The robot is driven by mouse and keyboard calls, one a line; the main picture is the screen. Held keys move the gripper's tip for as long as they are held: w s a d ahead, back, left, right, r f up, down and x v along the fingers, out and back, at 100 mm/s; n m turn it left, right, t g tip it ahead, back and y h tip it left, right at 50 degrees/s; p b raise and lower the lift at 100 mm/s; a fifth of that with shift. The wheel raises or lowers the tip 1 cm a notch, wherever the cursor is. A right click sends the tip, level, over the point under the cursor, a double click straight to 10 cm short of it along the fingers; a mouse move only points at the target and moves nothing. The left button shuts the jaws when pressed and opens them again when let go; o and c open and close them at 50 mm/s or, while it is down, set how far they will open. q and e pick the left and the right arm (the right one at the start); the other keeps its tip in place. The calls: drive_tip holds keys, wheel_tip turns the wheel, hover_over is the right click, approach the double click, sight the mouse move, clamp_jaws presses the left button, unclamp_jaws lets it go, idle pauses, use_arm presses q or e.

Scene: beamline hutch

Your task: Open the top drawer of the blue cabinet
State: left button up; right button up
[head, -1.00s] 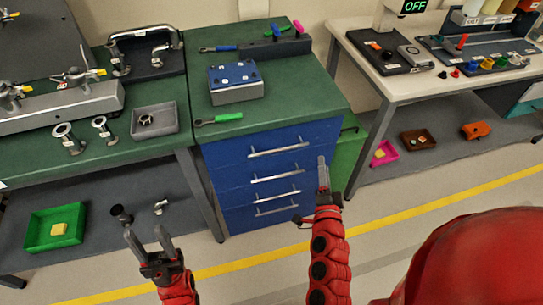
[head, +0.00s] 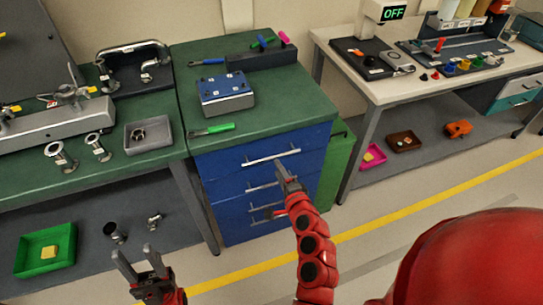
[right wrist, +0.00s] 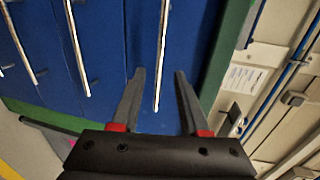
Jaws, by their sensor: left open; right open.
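The blue cabinet (head: 235,217) stands under the green bench top, its drawers closed. The top drawer (head: 225,163) has a long silver handle (head: 262,160). In the right wrist view, this handle (right wrist: 162,50) runs between my right gripper's fingers; I cannot tell whether they touch it. In the head view my right gripper (head: 287,172) is open in front of the upper drawers, near the top handle, and hides part of the handles below. My left gripper (head: 134,252) is open and empty at the lower left, away from the cabinet.
The bench top holds a blue-topped block (head: 226,94) and a green-handled tool (head: 215,129). A green bin (head: 335,160) stands right of the cabinet. A table leg (head: 206,215) is at its left. The floor in front is clear.

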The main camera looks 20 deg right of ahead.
sight(272, 157)
drive_tip(key=w, duration=0.3)
drive_tip(key=w+f, duration=0.1)
drive_tip(key=w, duration=0.3)
drive_tip(key=shift+w+a+f+p, duration=0.1)
drive_tip(key=shift+f+p, duration=0.1)
drive_tip(key=shift+p, duration=0.2)
clamp_jaws()
idle(1.0)
